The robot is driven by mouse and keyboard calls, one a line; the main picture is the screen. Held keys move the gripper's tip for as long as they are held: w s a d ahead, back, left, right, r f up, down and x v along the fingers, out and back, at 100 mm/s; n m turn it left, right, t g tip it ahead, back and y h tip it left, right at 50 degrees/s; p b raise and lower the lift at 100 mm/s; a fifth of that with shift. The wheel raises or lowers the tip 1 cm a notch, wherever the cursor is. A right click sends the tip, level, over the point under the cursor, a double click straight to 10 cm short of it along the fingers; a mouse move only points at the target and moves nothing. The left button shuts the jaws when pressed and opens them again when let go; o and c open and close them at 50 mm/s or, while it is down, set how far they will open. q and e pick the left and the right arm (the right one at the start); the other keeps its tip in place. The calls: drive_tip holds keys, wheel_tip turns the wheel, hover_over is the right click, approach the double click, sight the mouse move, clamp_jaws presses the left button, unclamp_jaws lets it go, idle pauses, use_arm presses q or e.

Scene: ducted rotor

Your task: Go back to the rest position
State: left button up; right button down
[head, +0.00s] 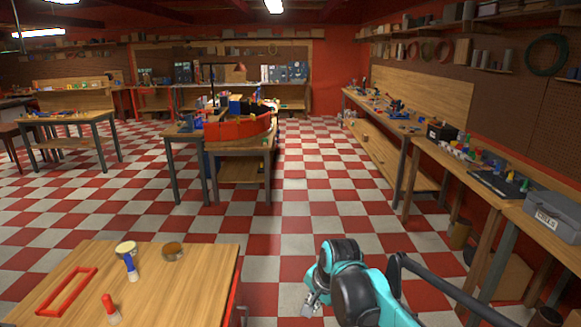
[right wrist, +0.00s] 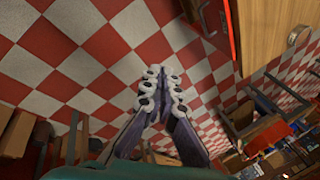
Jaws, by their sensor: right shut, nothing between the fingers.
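My right arm, teal and black, reaches in from the lower right of the head view. Its gripper (head: 312,300) shows small and partly hidden behind the arm, over the checkered floor to the right of the near wooden table (head: 195,262). In the right wrist view the right gripper (right wrist: 160,88) has its fingertips together, with nothing between them, and the red and white floor behind. My left gripper is in neither view.
The near table bears a red frame (head: 52,292), a blue-handled brush (head: 131,268), a red-handled tool (head: 109,306) and two round containers. A long workbench (head: 490,180) with a grey toolbox (head: 545,212) runs along the right wall. The checkered floor (head: 315,190) between is clear.

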drive_tip(key=s+d+f+n+t+h, duration=0.1)
drive_tip(key=s+d+n, duration=0.3)
drive_tip(key=s, duration=0.6)
drive_tip(key=s+d+f+n+t+h, duration=0.1)
drive_tip(key=s+d+f+n+t, duration=0.1)
drive_tip(key=s+d+n, duration=0.3)
drive_tip(key=s+d, duration=0.3)
drive_tip(key=s, duration=0.2)
drive_tip(key=shift+s+d, duration=0.15)
drive_tip(key=shift+s, duration=0.1)
